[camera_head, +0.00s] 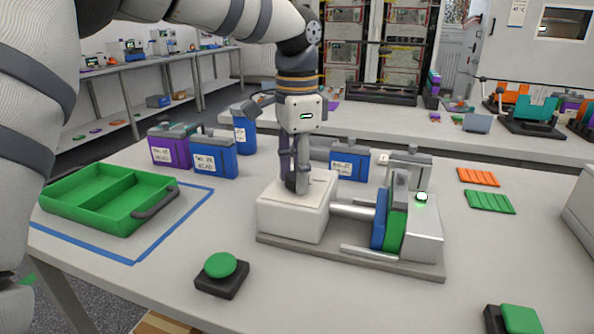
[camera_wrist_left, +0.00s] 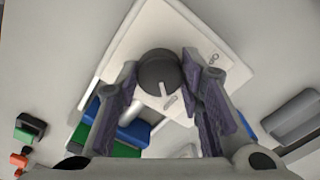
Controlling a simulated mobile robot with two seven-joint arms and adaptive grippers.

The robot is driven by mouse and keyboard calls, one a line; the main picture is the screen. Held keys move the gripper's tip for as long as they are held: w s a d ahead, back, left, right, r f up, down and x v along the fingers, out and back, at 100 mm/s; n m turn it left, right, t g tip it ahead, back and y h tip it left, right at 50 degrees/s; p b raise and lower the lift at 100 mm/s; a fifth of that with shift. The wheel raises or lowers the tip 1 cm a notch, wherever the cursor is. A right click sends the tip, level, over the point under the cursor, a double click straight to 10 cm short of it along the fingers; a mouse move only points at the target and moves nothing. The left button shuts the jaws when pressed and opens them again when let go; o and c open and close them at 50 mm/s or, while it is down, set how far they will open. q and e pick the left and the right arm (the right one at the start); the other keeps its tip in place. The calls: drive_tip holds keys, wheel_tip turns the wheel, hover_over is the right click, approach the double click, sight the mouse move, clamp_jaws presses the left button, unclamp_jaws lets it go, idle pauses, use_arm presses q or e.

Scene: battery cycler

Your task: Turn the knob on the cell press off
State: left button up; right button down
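The cell press has a white box (camera_head: 275,213) at its left end, joined by a rod to blue and green plates and a grey block (camera_head: 424,238) with a lit green lamp (camera_head: 421,197). A dark round knob (camera_wrist_left: 160,73) sits on top of the white box, its pale pointer toward the bottom of the wrist view. My left gripper (camera_head: 295,186) points down over the box and mostly hides the knob in the head view. The wrist view shows its fingers (camera_wrist_left: 160,75) apart, one on each side of the knob; firm contact is unclear. My right gripper is out of view.
A green tray (camera_head: 136,222) stands at the left inside blue tape. A green button (camera_head: 220,265) is in front of the press, and another (camera_head: 520,319) is at the front right. Blue battery packs (camera_head: 214,158) stand behind. Orange (camera_head: 478,177) and green (camera_head: 490,202) strips lie right.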

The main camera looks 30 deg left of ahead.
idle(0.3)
use_arm(q)
drive_tip(key=shift+r+n, duration=0.1)
drive_tip(key=shift+n, duration=1)
drive_tip(key=n, duration=0.5)
drive_tip(key=shift+n, duration=0.4)
drive_tip(key=o, duration=1.2)
drive_tip(key=shift+c, duration=0.2)
